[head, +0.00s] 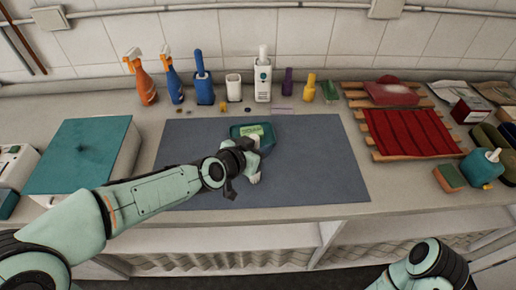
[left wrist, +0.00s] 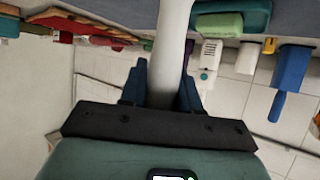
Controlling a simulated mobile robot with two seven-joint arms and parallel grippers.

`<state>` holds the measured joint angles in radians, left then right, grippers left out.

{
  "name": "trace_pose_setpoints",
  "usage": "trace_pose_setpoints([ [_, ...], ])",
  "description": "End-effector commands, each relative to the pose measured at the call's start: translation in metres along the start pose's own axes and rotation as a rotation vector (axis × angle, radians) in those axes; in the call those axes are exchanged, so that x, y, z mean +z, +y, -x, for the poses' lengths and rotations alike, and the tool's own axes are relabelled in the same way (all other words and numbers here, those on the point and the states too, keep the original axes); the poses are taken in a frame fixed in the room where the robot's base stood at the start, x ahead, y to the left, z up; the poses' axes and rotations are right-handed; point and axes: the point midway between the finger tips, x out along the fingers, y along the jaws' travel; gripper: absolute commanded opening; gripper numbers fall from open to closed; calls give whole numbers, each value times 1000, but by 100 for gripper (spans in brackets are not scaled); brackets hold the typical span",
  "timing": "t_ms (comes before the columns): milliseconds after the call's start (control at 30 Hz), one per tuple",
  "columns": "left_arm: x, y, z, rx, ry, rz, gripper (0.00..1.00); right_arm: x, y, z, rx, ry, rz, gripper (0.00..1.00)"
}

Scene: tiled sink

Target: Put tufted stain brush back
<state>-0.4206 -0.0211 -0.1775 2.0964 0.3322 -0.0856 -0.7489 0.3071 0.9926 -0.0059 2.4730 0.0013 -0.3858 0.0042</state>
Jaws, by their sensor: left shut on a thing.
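My left gripper (head: 246,158) is over the middle of the dark grey mat (head: 310,170). In the left wrist view the left gripper (left wrist: 161,92) is shut on a smooth white handle (left wrist: 172,40), probably the tufted stain brush's. The white end of the held thing (head: 254,178) shows below the gripper in the head view. No bristles can be made out. A teal tray with a green block (head: 253,130) lies just behind the gripper. An open white holder (head: 233,87) stands at the back, between a blue holder with a blue handle (head: 203,88) and a taller white dispenser (head: 263,80). My right gripper is out of view.
Orange and blue spray bottles (head: 143,80) stand back left. A teal-lidded box (head: 84,155) is at left. Purple and yellow bottles (head: 309,90) stand back right. A red cloth on a wooden rack (head: 410,133) and a teal bottle (head: 482,168) are at right. The mat's right side is clear.

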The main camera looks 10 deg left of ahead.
Motion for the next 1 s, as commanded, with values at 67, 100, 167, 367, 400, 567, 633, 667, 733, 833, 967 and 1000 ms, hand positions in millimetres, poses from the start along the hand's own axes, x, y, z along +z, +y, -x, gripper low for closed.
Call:
trace_pose_setpoints([
  [67, -2, 0, 1, -1, 1, -1, 0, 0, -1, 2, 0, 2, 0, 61],
  [100, -2, 0, 1, -1, 1, -1, 0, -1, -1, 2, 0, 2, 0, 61],
  [167, -2, 0, 0, 0, 1, -1, 0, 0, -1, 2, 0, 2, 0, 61],
  [367, 1, 0, -1, 0, 0, -1, 57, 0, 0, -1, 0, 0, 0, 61],
  [400, 1, 0, -1, 0, 0, -1, 57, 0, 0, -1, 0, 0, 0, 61],
  [567, 1, 0, -1, 0, 0, -1, 57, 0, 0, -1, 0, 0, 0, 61],
  [633, 0, 0, -1, 0, 0, -1, 57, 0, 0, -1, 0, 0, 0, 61],
  [667, 0, 0, -1, 0, 0, -1, 57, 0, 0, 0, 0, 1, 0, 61],
  [733, -3, 0, 1, 0, 1, -1, 57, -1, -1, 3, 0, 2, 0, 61],
  [833, -5, -1, 13, -2, 2, 0, 57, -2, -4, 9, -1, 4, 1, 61],
  [967, -7, -2, 40, -3, 5, 0, 57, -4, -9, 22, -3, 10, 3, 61],
  [1000, -7, -2, 50, -4, 4, -1, 57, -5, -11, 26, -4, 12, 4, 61],
])
